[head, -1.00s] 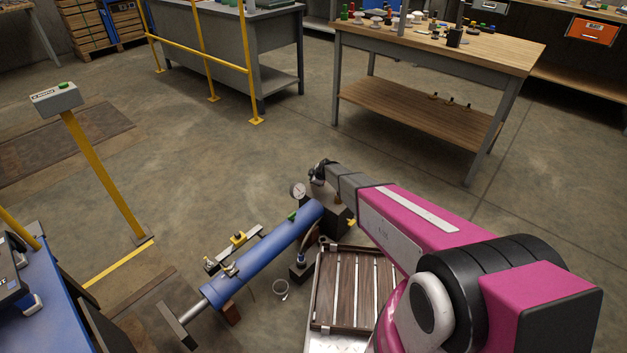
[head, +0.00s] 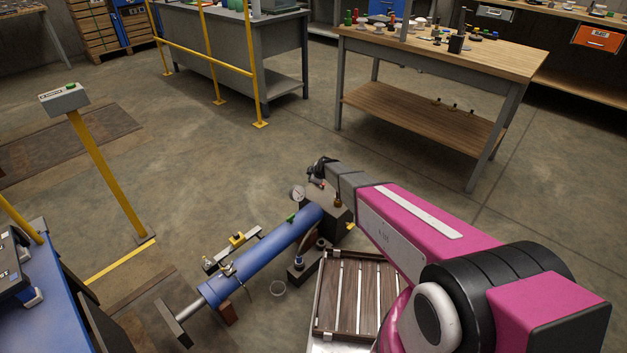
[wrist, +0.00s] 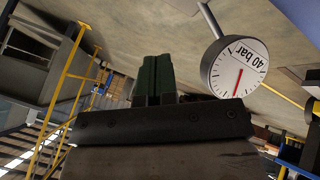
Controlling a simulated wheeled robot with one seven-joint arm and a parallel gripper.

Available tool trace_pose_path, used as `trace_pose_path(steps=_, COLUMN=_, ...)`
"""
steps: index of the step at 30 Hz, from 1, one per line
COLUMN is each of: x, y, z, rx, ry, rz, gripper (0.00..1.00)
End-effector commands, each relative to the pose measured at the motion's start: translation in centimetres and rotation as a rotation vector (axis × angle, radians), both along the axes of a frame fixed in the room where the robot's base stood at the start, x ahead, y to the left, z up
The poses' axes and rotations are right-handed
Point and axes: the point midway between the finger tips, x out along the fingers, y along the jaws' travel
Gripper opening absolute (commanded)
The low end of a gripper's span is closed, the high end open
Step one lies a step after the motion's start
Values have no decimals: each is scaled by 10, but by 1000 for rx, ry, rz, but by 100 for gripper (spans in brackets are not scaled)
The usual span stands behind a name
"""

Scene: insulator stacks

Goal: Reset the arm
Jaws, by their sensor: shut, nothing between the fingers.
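My magenta and black arm (head: 425,222) reaches out from the lower right of the head view, over the floor rig. Its dark far end is beside the pressure gauge (head: 297,193), but the fingertips are too small to make out there. In the wrist view my gripper (wrist: 156,78) shows as two dark green fingers pressed together with nothing between them. The round white gauge marked 40 bar (wrist: 238,70) is to their right in that view, apart from them.
A blue cylinder (head: 262,258) lies on the floor rig, with a dark block (head: 326,212) behind it. A slatted wooden tray (head: 345,290) is right of it. A wooden workbench (head: 450,62), a yellow railing (head: 205,55) and a button post (head: 105,170) stand around open floor.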

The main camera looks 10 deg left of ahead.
Motion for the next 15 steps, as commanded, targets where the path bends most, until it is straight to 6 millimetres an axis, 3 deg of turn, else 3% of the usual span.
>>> trace_pose_path(steps=11, x=0, y=-1, z=0, rx=0, ry=1, rz=-2, gripper=0)
trace_pose_path(steps=15, x=-13, y=-24, z=16, rx=11, ry=48, rz=-57, gripper=0)
